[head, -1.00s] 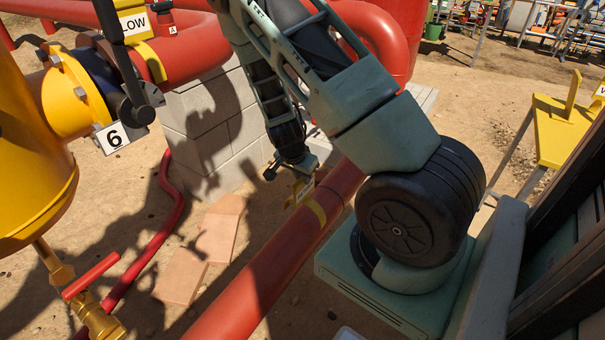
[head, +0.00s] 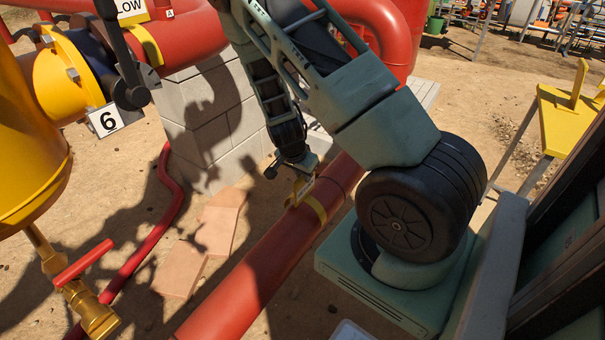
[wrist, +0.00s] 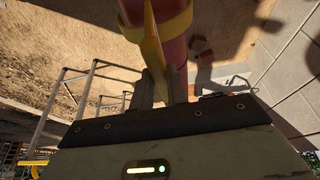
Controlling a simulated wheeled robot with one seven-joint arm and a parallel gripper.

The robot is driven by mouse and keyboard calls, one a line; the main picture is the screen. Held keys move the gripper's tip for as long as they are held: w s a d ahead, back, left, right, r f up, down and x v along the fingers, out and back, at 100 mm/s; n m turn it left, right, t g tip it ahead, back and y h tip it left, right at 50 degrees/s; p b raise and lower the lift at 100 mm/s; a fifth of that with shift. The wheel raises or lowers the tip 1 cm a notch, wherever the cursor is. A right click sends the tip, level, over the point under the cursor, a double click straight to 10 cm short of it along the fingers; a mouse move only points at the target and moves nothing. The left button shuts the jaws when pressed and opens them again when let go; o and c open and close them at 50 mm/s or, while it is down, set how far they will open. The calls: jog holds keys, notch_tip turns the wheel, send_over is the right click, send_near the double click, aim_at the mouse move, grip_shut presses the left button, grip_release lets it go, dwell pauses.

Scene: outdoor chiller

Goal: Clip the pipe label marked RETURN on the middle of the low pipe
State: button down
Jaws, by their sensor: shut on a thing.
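My gripper (head: 300,170) is shut on the pipe label (head: 302,188), a small yellow piece with a pale plate, right at the low red pipe (head: 255,275). In the wrist view, the label (wrist: 153,50) stands edge-on between the two fingers (wrist: 163,82) and reaches the yellow band (wrist: 160,28) on the pipe. I cannot tell whether the label touches the pipe or is around it. Its lettering is not readable.
A grey block wall (head: 205,125) is behind the gripper. Flat tiles (head: 180,270) lie on the sand. A yellow stand (head: 560,125) is at right.

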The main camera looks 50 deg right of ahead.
jog(key=shift+f+b, duration=0.8)
jog(key=shift+f, duration=0.45)
jog(key=shift+f, duration=0.2)
jog(key=shift+f+b, duration=0.9)
jog(key=shift+f, duration=0.05)
jog(key=c, duration=0.8)
grip_release()
jog(key=shift+r, duration=0.1)
jog(key=shift+r, duration=0.1)
jog(key=p+v, duration=0.6)
jog(key=v, duration=0.1)
notch_tip(320, 180, up, 16)
jog(key=p, duration=0.4)
send_over(302, 198)
jog(key=a, duration=0.8)
jog(key=shift+s+d, duration=0.1)
jog(key=shift+d, duration=0.15)
